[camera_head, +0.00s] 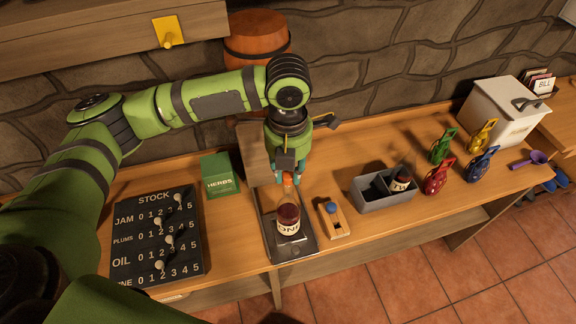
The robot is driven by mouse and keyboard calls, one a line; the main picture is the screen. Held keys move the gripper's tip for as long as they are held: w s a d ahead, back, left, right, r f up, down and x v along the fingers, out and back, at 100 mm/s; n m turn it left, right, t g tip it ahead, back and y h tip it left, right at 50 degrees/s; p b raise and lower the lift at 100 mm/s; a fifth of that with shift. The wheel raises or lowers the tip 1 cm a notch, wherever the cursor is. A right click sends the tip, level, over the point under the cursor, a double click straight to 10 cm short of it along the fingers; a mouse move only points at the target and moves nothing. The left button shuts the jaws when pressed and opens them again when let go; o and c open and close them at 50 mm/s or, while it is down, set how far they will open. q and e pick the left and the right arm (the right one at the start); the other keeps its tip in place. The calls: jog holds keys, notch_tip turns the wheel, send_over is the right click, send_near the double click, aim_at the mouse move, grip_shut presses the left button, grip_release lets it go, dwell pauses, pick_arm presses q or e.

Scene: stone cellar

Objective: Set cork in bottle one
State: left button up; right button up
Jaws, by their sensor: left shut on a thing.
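Bottle one (289,217), with dark red contents and a label reading ONE, stands upright on a dark metal tray (268,236) on the bench. My left gripper (288,179) points down right above its neck. It is shut on a small orange-red thing at the bottle mouth, which seems to be the cork (288,177). The fingers hide most of it. I cannot tell whether it sits in the neck or just above. My right gripper is not in view.
Right of the tray lies a wooden block with a blue knob (333,218). Beyond it are a grey box (384,203) with a second bottle (402,178), coloured clamps (436,178) and a white bin (500,112). On the left are a stock board (157,238) and a green herbs box (219,176).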

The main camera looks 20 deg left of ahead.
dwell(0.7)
pick_arm(q)
jog(key=shift+p, duration=0.45)
jog(key=shift+p, duration=0.4)
jog(key=shift+f+b, duration=0.65)
jog(key=shift+f, duration=0.8)
dwell(0.6)
jog(key=o, duration=0.8)
jog(key=shift+o, duration=0.2)
jog(key=shift+r, duration=0.1)
